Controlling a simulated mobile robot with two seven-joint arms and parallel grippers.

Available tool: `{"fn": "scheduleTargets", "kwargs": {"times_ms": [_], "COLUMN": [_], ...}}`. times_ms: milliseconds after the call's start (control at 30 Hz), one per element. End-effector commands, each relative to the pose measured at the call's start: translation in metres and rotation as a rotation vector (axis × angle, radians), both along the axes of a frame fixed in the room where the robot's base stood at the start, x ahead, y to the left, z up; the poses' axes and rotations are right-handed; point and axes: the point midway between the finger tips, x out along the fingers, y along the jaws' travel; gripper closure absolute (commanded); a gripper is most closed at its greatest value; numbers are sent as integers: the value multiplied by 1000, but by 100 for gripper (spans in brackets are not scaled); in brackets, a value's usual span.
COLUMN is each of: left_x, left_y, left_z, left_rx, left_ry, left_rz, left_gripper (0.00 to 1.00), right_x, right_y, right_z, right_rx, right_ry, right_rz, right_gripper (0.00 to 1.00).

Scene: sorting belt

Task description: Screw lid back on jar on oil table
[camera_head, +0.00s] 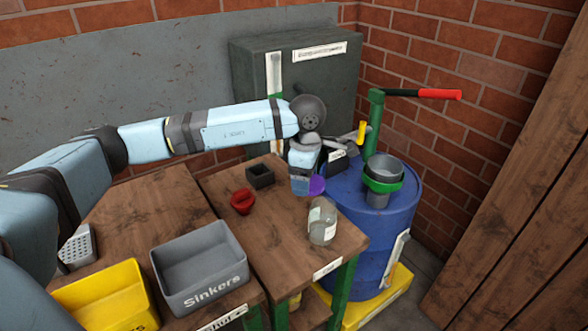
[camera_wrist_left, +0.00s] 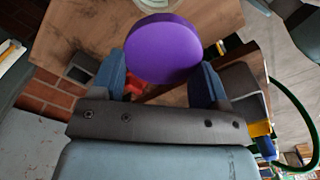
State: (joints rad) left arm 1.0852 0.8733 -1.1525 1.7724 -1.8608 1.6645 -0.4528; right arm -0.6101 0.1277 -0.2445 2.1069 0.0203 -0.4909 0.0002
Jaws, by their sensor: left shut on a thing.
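A purple round lid (camera_head: 317,186) is held by my left gripper (camera_head: 308,184) above the right part of the oil table (camera_head: 275,235). In the left wrist view the purple lid (camera_wrist_left: 163,46) sits between the two blue fingers of the left gripper (camera_wrist_left: 164,66), its flat face toward the camera. The clear glass jar (camera_head: 322,223) stands upright and open on the table near its right edge. The lid is above and behind the jar, apart from it. A piece of the jar (camera_wrist_left: 284,7) seems to show at the top of the wrist view. My right gripper is not in view.
A red object (camera_head: 242,201) and a small dark box (camera_head: 260,177) stand left of the jar. A grey bin marked Sinkers (camera_head: 200,262) and a yellow bin (camera_head: 105,300) are at front left. A blue drum (camera_head: 385,225) with a green pump stands right of the table.

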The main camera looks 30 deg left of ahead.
Motion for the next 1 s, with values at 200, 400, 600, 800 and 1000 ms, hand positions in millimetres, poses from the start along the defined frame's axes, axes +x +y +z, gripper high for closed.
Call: {"fn": "scheduleTargets", "kwargs": {"times_ms": [200,400,600,800,1000], "left_x": [1,0,0,-1,-1], "left_y": [-26,-48,-65,-73,-74], "left_z": [-9,-17,-23,-25,-26], "left_rx": [-2,-3,-3,-2,-2], "left_ry": [0,-2,-2,-2,-2], "left_rz": [-613,-1170,-1615,-1836,-1872], "left_gripper": [56,56,56,56,56], "right_x": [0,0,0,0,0], "right_y": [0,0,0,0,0], "right_z": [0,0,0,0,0], "right_rx": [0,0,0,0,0], "right_ry": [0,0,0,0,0], "right_rz": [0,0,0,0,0], "right_gripper": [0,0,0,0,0]}}
